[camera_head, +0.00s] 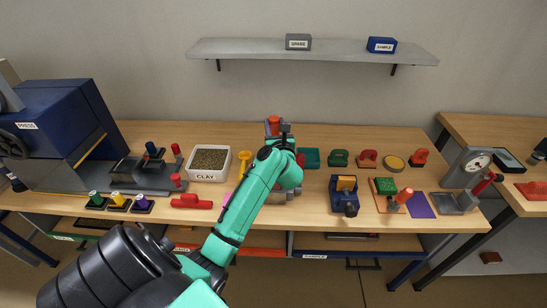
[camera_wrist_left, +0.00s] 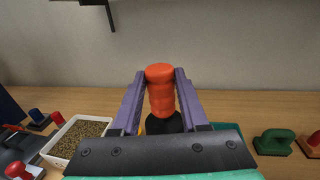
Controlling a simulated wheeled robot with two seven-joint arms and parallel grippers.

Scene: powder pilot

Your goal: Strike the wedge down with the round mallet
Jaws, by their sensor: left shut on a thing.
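My left gripper (camera_head: 279,129) is at the back middle of the bench. In the left wrist view its purple fingers (camera_wrist_left: 160,75) are shut on an upright orange-red handle (camera_wrist_left: 160,98) with a dark, rounded part below it, probably the round mallet. The handle's top (camera_head: 273,121) also shows in the head view. The lower end is mostly hidden by the gripper, so I cannot tell whether it touches the bench. My right gripper is not in view.
A white clay tray (camera_head: 209,177) and a yellow funnel-like piece (camera_head: 244,156) stand left of my arm. A blue press (camera_head: 55,120) is at the far left. Red and green handled tools (camera_head: 367,158) stand to the right. A grey shelf (camera_head: 340,54) hangs above.

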